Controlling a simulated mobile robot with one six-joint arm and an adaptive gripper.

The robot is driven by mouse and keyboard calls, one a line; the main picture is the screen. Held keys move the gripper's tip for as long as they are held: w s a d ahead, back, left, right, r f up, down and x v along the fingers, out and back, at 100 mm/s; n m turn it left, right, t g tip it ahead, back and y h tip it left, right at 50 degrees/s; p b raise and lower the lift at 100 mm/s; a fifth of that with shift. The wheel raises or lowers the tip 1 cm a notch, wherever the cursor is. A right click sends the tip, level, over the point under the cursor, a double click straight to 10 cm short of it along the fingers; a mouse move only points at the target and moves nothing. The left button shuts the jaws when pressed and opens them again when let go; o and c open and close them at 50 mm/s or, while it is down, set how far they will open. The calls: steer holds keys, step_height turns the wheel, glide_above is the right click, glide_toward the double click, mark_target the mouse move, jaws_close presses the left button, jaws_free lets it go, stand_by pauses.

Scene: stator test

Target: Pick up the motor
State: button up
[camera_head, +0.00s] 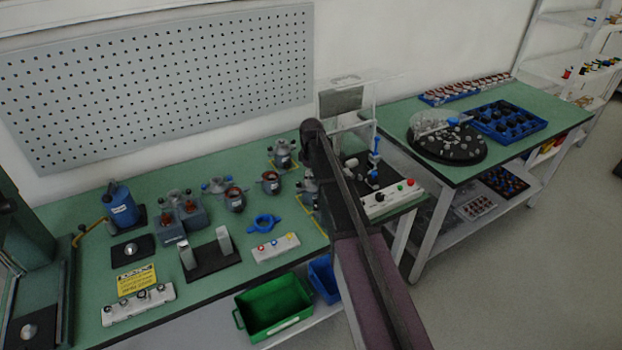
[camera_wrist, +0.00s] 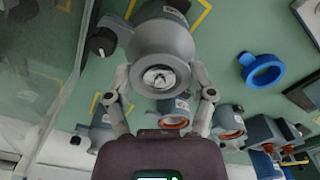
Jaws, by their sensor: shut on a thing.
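In the wrist view a grey, rounded motor (camera_wrist: 160,42) with a round end face fills the top middle. The two fingers of my gripper (camera_wrist: 163,88) are on either side of it, shut on it. In the head view the motor (camera_head: 308,186) shows only in part, just left of my dark arm, which hides most of my gripper. Yellow marking lines on the green bench show near the motor. I cannot tell whether it still touches the bench.
Other grey motors with copper insides (camera_head: 235,198) stand to the left. A blue ring (camera_head: 264,224) lies on the bench. A white button box (camera_head: 392,198) and a clear-panelled fixture stand close on the right. A green bin (camera_head: 273,308) sits below the front edge.

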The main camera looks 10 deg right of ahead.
steer(key=shift+r+p, duration=4.6)
steer(key=shift+r, duration=0.2)
steer(key=shift+r, duration=0.15)
steer(key=shift+f, duration=0.2)
steer(key=shift+r, duration=0.2)
step_height(320, 180, up, 7)
steer(key=p, duration=0.7)
step_height(320, 180, down, 7)
steer(key=b, duration=0.7)
steer(key=shift+f, duration=0.2)
steer(key=shift+r, duration=0.1)
